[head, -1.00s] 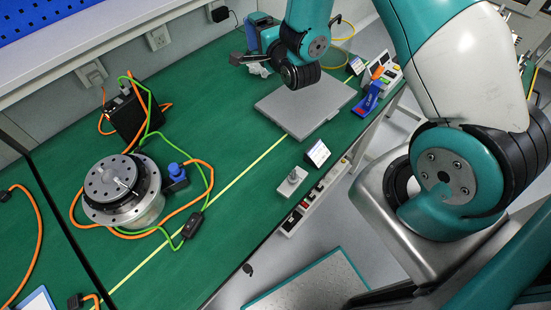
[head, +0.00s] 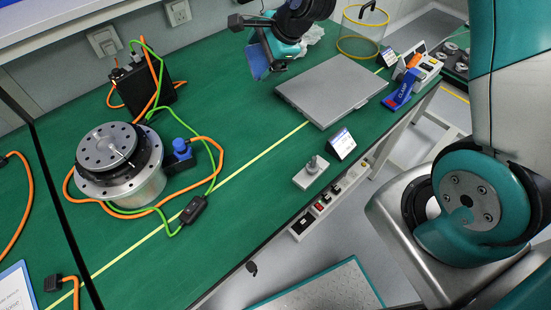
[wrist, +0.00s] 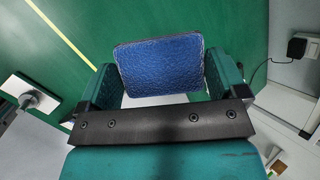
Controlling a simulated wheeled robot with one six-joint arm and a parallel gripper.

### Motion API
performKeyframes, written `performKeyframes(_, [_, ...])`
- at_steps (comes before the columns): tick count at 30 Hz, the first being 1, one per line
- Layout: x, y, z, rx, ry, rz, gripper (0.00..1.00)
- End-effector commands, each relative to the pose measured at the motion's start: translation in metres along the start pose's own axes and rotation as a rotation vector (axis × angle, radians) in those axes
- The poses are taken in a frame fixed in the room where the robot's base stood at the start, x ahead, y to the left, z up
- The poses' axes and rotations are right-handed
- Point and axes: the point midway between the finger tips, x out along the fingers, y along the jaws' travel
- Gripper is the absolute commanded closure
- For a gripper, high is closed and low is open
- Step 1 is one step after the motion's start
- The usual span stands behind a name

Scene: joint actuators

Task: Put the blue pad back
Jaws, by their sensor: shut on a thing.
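The blue pad (wrist: 158,65) is held between the two teal fingers of my gripper (wrist: 162,80) in the wrist view. Its textured blue face shows, and green bench surface lies beyond it. In the head view my gripper (head: 272,45) is at the back of the green bench, left of and behind a flat grey plate (head: 335,88). The blue pad (head: 257,62) shows there below the gripper, tilted. Whether its lower edge touches the bench cannot be told.
A round metal actuator (head: 120,165) with orange and green cables stands at left, near a black box (head: 142,95). A blue clamp (head: 402,90) and clear cylinder (head: 362,32) stand at right. A small grey fixture (head: 311,172) sits at the front edge. The middle bench is clear.

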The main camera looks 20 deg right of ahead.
Motion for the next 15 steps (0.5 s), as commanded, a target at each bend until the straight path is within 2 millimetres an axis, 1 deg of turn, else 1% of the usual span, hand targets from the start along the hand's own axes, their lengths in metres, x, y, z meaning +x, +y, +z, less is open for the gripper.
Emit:
performKeyframes(1, [0.004, 0.011, 0.004, -0.005, -0.022, 0.074, 0.28])
performKeyframes(2, [0.002, 0.018, 0.008, -0.008, -0.036, 0.128, 0.28])
performKeyframes(6, [-0.016, 0.049, 0.022, -0.046, -0.086, 0.349, 0.28])
performKeyframes(9, [-0.031, 0.067, 0.028, -0.083, -0.107, 0.467, 0.28])
performKeyframes(12, [-0.045, 0.079, 0.031, -0.115, -0.119, 0.542, 0.28])
performKeyframes(15, [-0.050, 0.086, 0.031, -0.133, -0.125, 0.581, 0.28])
